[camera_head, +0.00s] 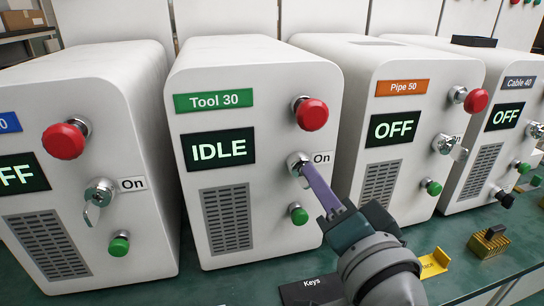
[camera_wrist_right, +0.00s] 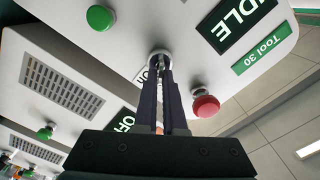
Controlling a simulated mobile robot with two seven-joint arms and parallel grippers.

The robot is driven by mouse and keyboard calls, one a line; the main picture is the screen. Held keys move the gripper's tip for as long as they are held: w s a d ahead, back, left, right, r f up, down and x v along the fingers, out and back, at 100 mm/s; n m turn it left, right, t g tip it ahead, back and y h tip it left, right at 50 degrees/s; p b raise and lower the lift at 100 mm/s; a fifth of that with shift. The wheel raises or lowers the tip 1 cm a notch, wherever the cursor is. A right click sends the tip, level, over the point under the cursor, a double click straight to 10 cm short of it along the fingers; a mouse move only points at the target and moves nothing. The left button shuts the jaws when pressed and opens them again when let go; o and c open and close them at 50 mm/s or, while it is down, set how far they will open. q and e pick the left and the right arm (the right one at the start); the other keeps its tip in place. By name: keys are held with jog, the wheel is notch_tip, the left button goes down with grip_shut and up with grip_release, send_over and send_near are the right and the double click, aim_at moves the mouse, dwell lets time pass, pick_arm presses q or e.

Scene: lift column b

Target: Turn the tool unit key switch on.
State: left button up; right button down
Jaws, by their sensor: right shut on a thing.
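The Tool 30 unit (camera_head: 215,75) is a white box with a green label. Its display (camera_head: 218,149) reads IDLE. Its key switch (camera_head: 297,160) is a round metal lock to the left of an "On" label (camera_head: 322,157). My right gripper (camera_head: 306,174) reaches up to this switch from the lower right, and its fingers are shut on the key there. The key itself is mostly hidden by the fingers. In the right wrist view the two dark fingers (camera_wrist_right: 164,75) meet at the lock (camera_wrist_right: 159,56). My left gripper is not in view.
A red stop button (camera_head: 312,114) sits above the switch and a green button (camera_head: 299,215) below it. Similar units stand close on both sides, including Pipe 50 (camera_head: 370,60), reading OFF. A black "Keys" tray (camera_head: 310,289) and a yellow holder (camera_head: 433,263) lie on the green bench.

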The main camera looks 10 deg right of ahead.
jog(key=shift+m, duration=0.6)
jog(key=c, duration=1)
grip_release()
jog(key=shift+s, duration=0.1)
jog(key=s, duration=0.9)
jog(key=shift+s+d, duration=0.15)
jog(key=shift+s, duration=0.2)
